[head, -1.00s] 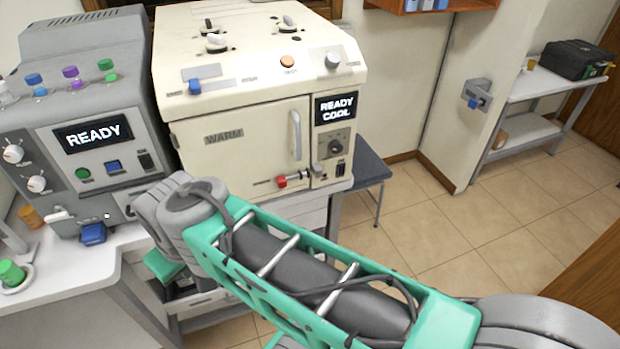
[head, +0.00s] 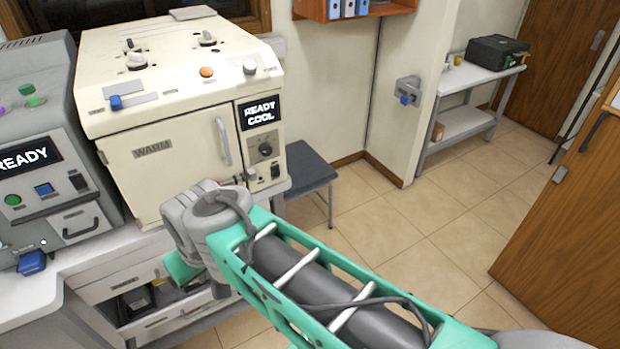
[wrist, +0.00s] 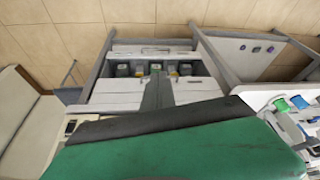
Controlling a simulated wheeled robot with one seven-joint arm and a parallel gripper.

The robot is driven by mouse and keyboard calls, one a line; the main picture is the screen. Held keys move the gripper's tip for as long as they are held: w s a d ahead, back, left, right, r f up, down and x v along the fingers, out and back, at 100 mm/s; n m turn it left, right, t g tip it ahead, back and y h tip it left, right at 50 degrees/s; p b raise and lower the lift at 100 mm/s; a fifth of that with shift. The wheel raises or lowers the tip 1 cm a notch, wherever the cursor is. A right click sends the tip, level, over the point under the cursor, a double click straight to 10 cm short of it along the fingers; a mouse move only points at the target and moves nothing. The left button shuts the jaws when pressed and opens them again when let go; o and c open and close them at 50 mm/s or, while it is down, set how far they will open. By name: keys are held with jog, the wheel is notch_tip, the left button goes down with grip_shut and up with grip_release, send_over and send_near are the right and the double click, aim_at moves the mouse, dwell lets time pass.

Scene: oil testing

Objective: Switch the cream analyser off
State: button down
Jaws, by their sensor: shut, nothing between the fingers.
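The cream analyser (head: 182,118) stands on the bench at the left of the head view. Its display (head: 260,113) is lit and reads READY COOL. Below the display are a round dial (head: 265,150) and a small black rocker switch (head: 275,171); the switch's position is too small to tell. The door, marked WARM, is closed. My arm crosses in front of its lower right corner. My gripper (wrist: 157,88) shows in the wrist view, shut and empty, over the drawers. In the head view its tips are hidden behind my arm.
A grey analyser (head: 40,150) reading READY stands left of the cream one. A dark stool (head: 310,167) stands right of the bench. The tiled floor (head: 440,230) is clear; a wooden door (head: 560,220) is at right.

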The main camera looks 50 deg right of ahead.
jog(key=w+d+f+m+t+b, duration=0.1)
jog(key=w+d+f+m+b, duration=0.25)
jog(key=d+f, duration=0.2)
jog(key=m+t+h+b, duration=0.5)
jog(key=m+t+b, duration=0.65)
jog(key=m, duration=0.65)
send_near(278, 174)
jog(key=shift+g, duration=0.45)
jog(key=x, duration=0.6)
jog(key=shift+w+r, duration=0.35)
jog(key=shift+w, duration=0.15)
